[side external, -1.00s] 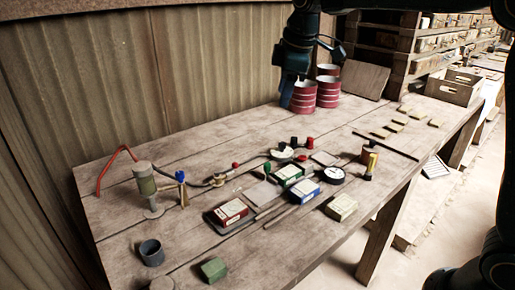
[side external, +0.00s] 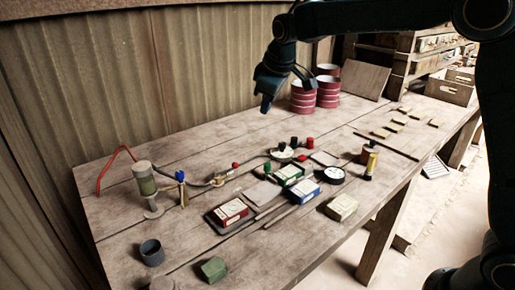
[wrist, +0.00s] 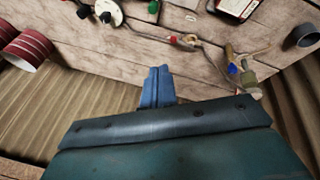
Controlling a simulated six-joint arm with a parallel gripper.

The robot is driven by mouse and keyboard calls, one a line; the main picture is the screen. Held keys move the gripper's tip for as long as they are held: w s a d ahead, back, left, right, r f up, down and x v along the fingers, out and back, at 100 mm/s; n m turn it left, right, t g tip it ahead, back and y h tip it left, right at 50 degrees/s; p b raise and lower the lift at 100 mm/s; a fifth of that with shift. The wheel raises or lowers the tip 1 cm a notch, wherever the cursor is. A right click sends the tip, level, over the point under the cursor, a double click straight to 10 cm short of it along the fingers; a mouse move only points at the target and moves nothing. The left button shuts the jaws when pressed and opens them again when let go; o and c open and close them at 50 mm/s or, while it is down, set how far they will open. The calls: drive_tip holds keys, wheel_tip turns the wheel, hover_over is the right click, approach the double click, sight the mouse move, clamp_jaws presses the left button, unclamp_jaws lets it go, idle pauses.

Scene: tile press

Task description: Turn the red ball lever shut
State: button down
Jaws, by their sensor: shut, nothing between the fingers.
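The small red ball (side external: 235,165) sits at the end of a lever on a brass valve (side external: 218,180), fitted in the dark hose on the table. In the wrist view the red ball (wrist: 173,40) and the valve (wrist: 189,41) lie beyond my fingertips, slightly to the right. My gripper (side external: 265,107) is shut and empty, held above the table behind the valve, left of the red cans. The shut fingers also show in the wrist view (wrist: 158,72), apart from the ball. The exact lever angle is too small to tell.
A blue-knobbed fitting (side external: 181,178) and a green cylinder (side external: 145,182) stand left of the valve. A gauge (side external: 283,153) and a green knob (side external: 267,168) are to its right. Red cans (side external: 303,98) stand at the back. The table behind the valve is clear.

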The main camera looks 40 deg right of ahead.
drive_tip(key=w+a+f+m+t+h, duration=0.2)
drive_tip(key=w+a+f+m+t, duration=0.1)
drive_tip(key=w+f+m, duration=0.6)
wheel_tip(320, 180, down, 4)
drive_tip(key=shift+w+f+m, duration=0.2)
drive_tip(key=shift+w+m, duration=0.2)
drive_tip(key=shift+w, duration=0.1)
drive_tip(key=shift+w+f, duration=0.1)
drive_tip(key=x, duration=0.9)
drive_tip(key=shift+w+d+f, duration=0.1)
drive_tip(key=shift+w+f, duration=0.15)
drive_tip(key=shift+s+a+f, duration=0.1)
drive_tip(key=shift+s+a, duration=0.15)
drive_tip(key=shift+s, duration=0.35)
drive_tip(key=shift+s+a+f, duration=0.1)
drive_tip(key=shift+s+a, duration=0.15)
drive_tip(key=shift+s, duration=0.4)
drive_tip(key=shift+s+a+f, duration=0.1)
drive_tip(key=shift+s+a, duration=0.15)
drive_tip(key=shift+s, duration=0.35)
